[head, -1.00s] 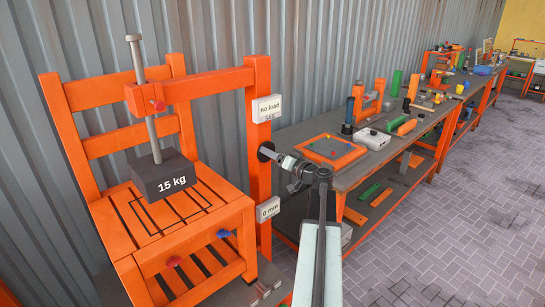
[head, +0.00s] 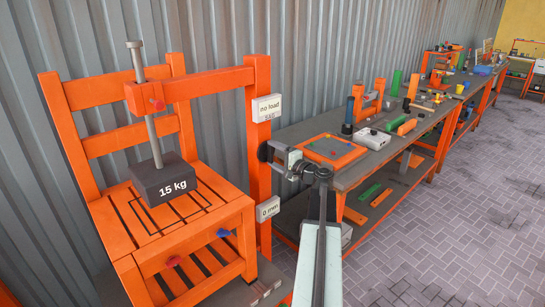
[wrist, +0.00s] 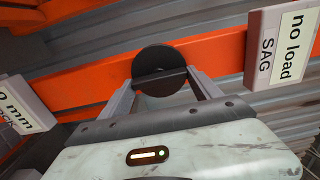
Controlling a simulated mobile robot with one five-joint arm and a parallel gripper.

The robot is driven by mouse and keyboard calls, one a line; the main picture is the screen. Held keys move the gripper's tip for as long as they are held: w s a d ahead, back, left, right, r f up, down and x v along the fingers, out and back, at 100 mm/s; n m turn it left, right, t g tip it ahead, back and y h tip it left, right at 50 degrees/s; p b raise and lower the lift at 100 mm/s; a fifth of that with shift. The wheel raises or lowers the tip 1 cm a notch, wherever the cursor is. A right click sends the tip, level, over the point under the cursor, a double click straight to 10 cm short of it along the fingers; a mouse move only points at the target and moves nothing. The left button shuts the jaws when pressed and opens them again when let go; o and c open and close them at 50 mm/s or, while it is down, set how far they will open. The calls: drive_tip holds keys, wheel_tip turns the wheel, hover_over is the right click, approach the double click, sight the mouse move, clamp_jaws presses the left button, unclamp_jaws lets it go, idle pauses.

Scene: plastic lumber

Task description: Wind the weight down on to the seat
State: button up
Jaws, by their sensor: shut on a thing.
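The dark weight marked "15 kg" (head: 168,183) hangs on a grey screw rod (head: 152,115) above the orange slatted seat (head: 135,232), inside the dark outline as seen from here. A narrow gap seems to remain under it. The rod passes through an orange block on the frame's arm (head: 210,82).
The post carries a "no load SAG" sign (head: 267,108) above and a "0 mm" sign (head: 268,209) below my gripper. A workbench (head: 375,160) with several tools and blocks runs off to the right. The paved floor (head: 450,220) beyond it is clear.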

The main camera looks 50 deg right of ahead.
drive_tip(key=m, duration=1.6)
drive_tip(key=shift+w+a+f+m, duration=0.1)
drive_tip(key=shift+a+f+m, duration=0.05)
drive_tip(key=shift+m, duration=0.15)
drive_tip(key=m, duration=0.4)
drive_tip(key=shift+a, duration=0.1)
drive_tip(key=m, duration=0.8)
drive_tip(key=shift+a+m, duration=0.15)
drive_tip(key=shift+m, duration=2.05)
